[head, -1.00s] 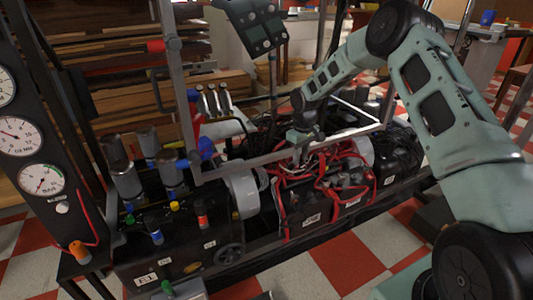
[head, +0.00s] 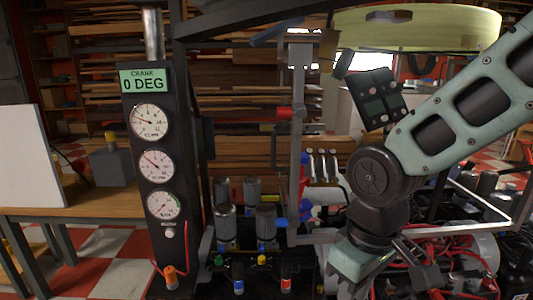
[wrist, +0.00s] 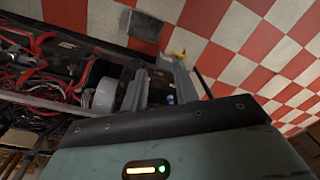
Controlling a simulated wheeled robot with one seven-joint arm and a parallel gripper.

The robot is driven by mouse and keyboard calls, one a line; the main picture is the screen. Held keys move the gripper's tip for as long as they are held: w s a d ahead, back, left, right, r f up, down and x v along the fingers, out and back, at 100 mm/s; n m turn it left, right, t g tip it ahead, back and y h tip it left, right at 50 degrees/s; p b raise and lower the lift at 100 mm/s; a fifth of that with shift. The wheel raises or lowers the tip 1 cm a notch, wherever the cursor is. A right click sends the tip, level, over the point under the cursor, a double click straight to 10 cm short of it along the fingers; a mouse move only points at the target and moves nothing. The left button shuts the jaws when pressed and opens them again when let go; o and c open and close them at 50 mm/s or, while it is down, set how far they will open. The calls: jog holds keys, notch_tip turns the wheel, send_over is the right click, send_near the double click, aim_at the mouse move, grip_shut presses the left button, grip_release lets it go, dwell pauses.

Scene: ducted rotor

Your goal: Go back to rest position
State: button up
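My gripper (wrist: 160,88) shows in the wrist view with its two grey fingers apart and nothing between them. Behind the fingers are parts of the rig and the checkered floor. In the head view my arm comes in from the right, bends at a dark joint and runs down in front of the engine rig. The fingertips cannot be made out clearly there. The engine rig (head: 470,258) with red cables lies behind and right of my wrist.
A gauge panel (head: 143,190) reading "CRANK 0 DEG" stands at the left. Silver cylinders (head: 226,222) stand on the black unit left of my arm. A grey metal post (head: 298,125) and a dark button box (head: 376,98) are close to my arm. Checkered floor (wrist: 250,50) is open.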

jog(key=s+r+p, duration=0.1)
jog(key=s+r, duration=0.1)
jog(key=s, duration=0.9)
notch_tip(320, 180, up, 15)
jog(key=p, duration=1.5)
jog(key=shift+w+d+f, duration=0.15)
jog(key=shift+w+d, duration=0.2)
